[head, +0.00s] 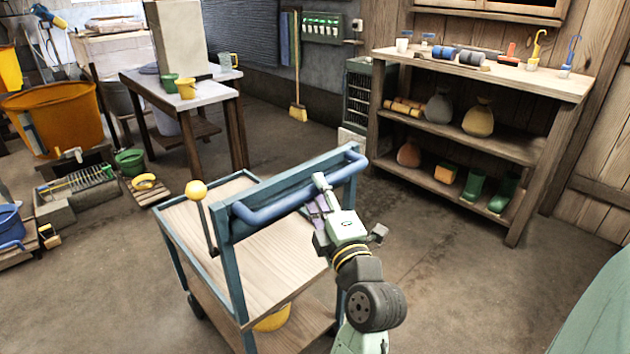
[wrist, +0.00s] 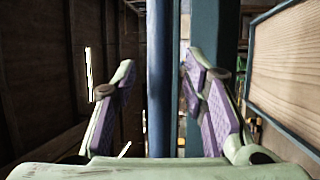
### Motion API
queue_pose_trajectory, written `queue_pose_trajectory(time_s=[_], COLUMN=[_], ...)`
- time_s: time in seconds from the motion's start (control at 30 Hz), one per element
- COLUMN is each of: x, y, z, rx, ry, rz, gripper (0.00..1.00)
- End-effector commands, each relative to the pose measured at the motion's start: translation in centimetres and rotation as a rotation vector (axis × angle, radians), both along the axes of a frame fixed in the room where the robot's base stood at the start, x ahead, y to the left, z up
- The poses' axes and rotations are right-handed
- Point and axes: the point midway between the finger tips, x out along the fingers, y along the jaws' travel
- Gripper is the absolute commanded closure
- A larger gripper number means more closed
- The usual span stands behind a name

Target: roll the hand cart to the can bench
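The hand cart (head: 265,238) stands in the middle of the floor, with a blue frame, wooden decks and a blue push handle (head: 285,205). A lever with a yellow knob (head: 197,190) rises at the handle's left. My gripper (head: 320,192) is at the right part of the handle. In the wrist view the blue bar (wrist: 159,80) runs between my gripper's (wrist: 158,85) parted fingers, with a gap visible on each side. A bench (head: 190,93) with a green can (head: 169,86) and a yellow can (head: 187,88) stands at the back left.
A wooden shelf unit (head: 480,82) with rollers, sacks and boots stands at the right. An orange tub (head: 55,118), a green bucket (head: 130,162) and a small pallet (head: 150,188) are on the left. Floor is clear between the cart and the shelf unit.

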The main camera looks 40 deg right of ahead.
Motion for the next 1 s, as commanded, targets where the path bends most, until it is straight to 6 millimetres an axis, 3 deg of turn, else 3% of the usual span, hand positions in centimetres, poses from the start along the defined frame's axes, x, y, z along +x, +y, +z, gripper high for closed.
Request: queue_pose_trajectory(time_s=[0.2, 0.5, 1.0], x=[1.9, 2.1, 2.1], y=[-0.6, -0.7, -0.7], z=[0.4, 0.4, 0.4], rx=[0.000, -0.001, 0.000], ry=[0.000, 0.000, 0.000], rz=[0.001, 0.000, 0.000], gripper=[0.60, 0.60, 0.93])
